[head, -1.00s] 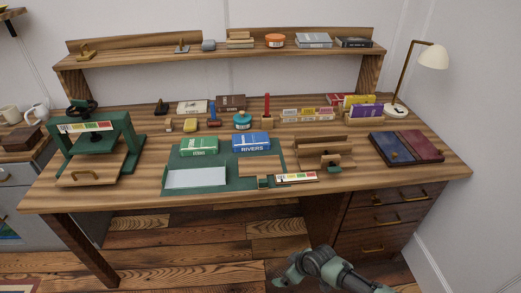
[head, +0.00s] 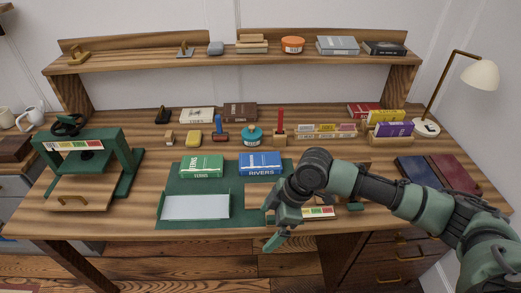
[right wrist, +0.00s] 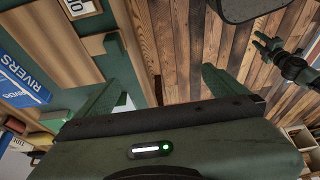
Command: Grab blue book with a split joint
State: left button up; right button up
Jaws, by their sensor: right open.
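The blue book (head: 260,163), lettered RIVERS, lies flat on the green mat (head: 172,212), right of a green book (head: 201,167). Any split in its joint is too small to tell. My right gripper (head: 277,233) hangs near the front edge of the desk, in front of and apart from the blue book. In the right wrist view its two green fingers (right wrist: 166,72) are spread with nothing between them, and the blue book (right wrist: 20,80) shows at the left edge. My left gripper does not show in the head view.
My right forearm covers part of a wooden stand and a colour strip (head: 319,212). A white sheet (head: 195,206) lies on the mat. A green press (head: 90,165) stands left. A teal pot (head: 252,135) and holders stand behind the books. A lamp (head: 480,75) stands right.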

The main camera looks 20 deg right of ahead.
aim_at(265, 163)
jog(key=i+l, duration=0.25)
jog(key=i, duration=0.25)
jog(key=i+l, duration=0.3)
jog(key=i, duration=0.2)
